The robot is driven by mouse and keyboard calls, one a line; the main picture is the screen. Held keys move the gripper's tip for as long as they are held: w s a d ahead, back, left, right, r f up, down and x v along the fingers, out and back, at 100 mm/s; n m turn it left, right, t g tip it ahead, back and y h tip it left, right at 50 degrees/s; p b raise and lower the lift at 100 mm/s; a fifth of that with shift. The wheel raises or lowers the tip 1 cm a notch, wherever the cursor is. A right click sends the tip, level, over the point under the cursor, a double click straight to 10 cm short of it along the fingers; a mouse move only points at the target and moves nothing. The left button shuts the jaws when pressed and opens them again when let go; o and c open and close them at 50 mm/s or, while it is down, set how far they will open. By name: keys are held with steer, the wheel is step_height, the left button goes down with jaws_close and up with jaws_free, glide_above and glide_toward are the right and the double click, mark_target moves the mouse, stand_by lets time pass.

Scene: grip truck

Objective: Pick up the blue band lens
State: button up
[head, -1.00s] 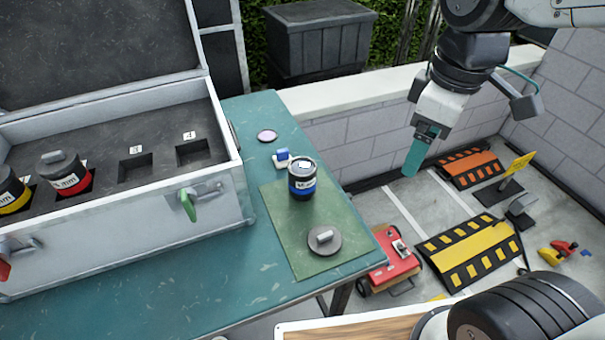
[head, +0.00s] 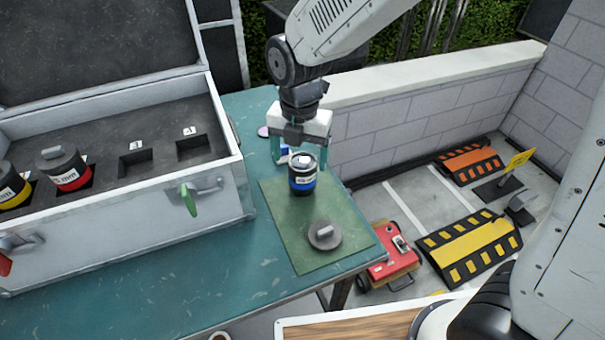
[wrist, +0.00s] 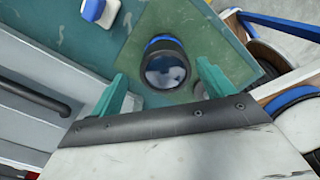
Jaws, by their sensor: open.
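The blue band lens (head: 302,178) stands upright on the green mat (head: 285,222) on the teal table. It is a black cylinder with a blue band and a white label. In the wrist view its glass top (wrist: 165,70) faces me. My gripper (head: 298,160) is at the lens, its teal fingers apart to the left and right. The wrist view shows the open fingers (wrist: 160,90) on either side of the near part of the lens, with gaps between. Nothing is held.
A grey cap with a knob (head: 324,235) lies on the mat in front of the lens. A blue and white item (head: 284,153) is just behind. An open case (head: 120,240) with red and yellow lenses stands at the left. A low wall (head: 420,140) runs behind at the right.

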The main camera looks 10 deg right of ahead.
steer(key=f, duration=0.4)
steer(key=shift+s+d+f, duration=0.2)
steer(key=shift+d+f, duration=0.05)
steer(key=shift+c, duration=0.2)
steer(key=c, duration=1.4)
